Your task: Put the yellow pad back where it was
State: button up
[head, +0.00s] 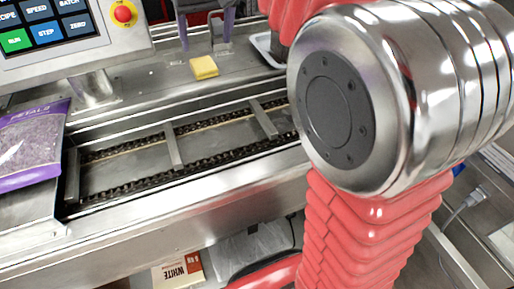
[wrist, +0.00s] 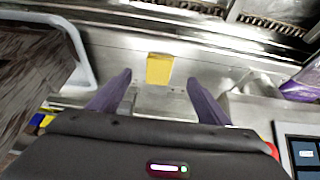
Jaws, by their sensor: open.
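The yellow pad (head: 204,67) lies flat on the steel ledge (head: 150,85) behind the chain conveyor. It also shows in the wrist view (wrist: 159,69), near the middle. My gripper (head: 206,46) is open, with its two purple fingers pointing down at the ledge just behind the pad in the head view. In the wrist view my gripper (wrist: 159,78) has one finger to each side of the pad, with gaps on both sides. Nothing is held. I cannot tell how high the fingertips are above the ledge.
The chain conveyor (head: 125,162) runs in front of the ledge. A control panel with a red stop button (head: 123,13) stands at the left, with a purple bag (head: 33,145) below it. A white tray (head: 264,48) sits right of the pad, partly hidden by my arm.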

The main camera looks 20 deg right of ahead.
jog(key=shift+t, duration=0.5)
jog(key=s+f, duration=0.5)
jog(key=s, duration=0.4)
jog(key=s+f, duration=0.5)
jog(key=s, duration=0.5)
jog(key=s+d+f, duration=0.1)
jog(key=s+f, duration=0.4)
jog(key=s, duration=0.5)
jog(key=shift+s, duration=0.1)
jog(key=shift+c, duration=0.7)
